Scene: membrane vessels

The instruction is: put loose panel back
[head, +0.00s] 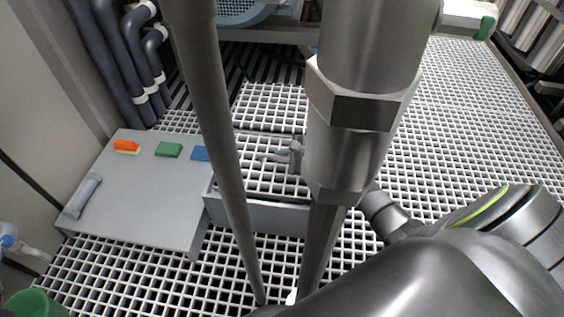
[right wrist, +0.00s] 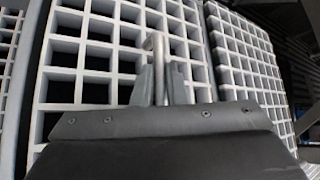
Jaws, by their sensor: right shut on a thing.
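The loose panel is a white grating piece (head: 262,178) in the middle of the head view, left of the thick metal upright. It also fills the left and middle of the right wrist view (right wrist: 85,65). My right gripper (head: 285,157) is at the panel's right part, partly hidden by the upright. In the right wrist view, its fingers (right wrist: 158,82) are shut on a bent metal handle (right wrist: 154,45) over the panel. A grey face (head: 268,216) shows along the panel's near side. I cannot tell whether the panel is seated. My left gripper is not in view.
A grey platform (head: 145,195) with orange (head: 126,146), green (head: 168,150) and blue (head: 200,153) pieces lies left of the panel. More white grating (head: 450,110) spreads right. Dark pipes (head: 115,60) stand at the back left. A green bucket (head: 35,304) is at lower left.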

